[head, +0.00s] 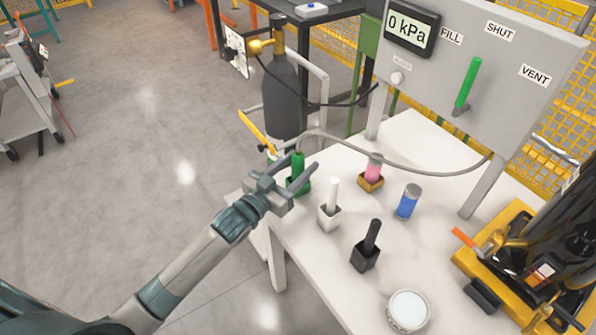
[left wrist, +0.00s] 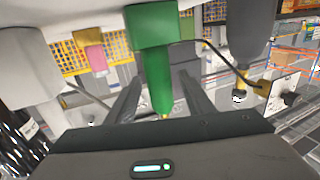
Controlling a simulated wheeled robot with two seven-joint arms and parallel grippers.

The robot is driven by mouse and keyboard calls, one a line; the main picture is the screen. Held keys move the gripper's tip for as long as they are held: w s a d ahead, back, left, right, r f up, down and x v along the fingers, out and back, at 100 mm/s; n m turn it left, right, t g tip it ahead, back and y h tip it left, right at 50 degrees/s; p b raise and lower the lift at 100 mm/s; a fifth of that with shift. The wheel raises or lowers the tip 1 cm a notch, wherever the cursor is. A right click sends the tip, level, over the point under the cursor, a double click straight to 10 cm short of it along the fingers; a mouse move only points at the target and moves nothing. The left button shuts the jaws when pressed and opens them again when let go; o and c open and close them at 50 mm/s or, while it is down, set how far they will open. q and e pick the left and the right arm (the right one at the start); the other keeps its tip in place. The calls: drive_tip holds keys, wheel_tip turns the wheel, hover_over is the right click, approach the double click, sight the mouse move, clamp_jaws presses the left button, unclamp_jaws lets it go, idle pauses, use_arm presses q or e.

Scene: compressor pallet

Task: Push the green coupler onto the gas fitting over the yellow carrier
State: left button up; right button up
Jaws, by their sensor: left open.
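The green coupler (head: 297,162) stands upright in a green holder (head: 304,188) at the white table's left edge. My left gripper (head: 299,172) is open, with its fingers around the coupler's place. In the left wrist view, the green coupler (left wrist: 158,82) hangs upside down in the picture between the two open fingers (left wrist: 160,105), with the green holder (left wrist: 153,24) above it; I cannot tell whether the fingers touch it. The yellow carrier (head: 462,258) stands at the right, bearing a black compressor. A brass fitting (head: 494,242) with an orange handle shows over it. My right gripper is not in view.
The white table (head: 320,265) also bears a white tool (head: 333,192), a black tool (head: 371,238), a pink piece (head: 374,168), a blue cylinder (head: 408,203) and a round white dish (head: 408,310). A grey hose (head: 420,170) arches over its back. A gas bottle (head: 284,95) stands behind.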

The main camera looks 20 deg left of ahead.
use_arm(q)
clamp_jaws()
drive_tip(key=shift+r, duration=0.85)
wheel_tip(320, 180, up, 8)
drive_tip(key=shift+f, duration=0.25)
drive_tip(key=shift+r, duration=0.45)
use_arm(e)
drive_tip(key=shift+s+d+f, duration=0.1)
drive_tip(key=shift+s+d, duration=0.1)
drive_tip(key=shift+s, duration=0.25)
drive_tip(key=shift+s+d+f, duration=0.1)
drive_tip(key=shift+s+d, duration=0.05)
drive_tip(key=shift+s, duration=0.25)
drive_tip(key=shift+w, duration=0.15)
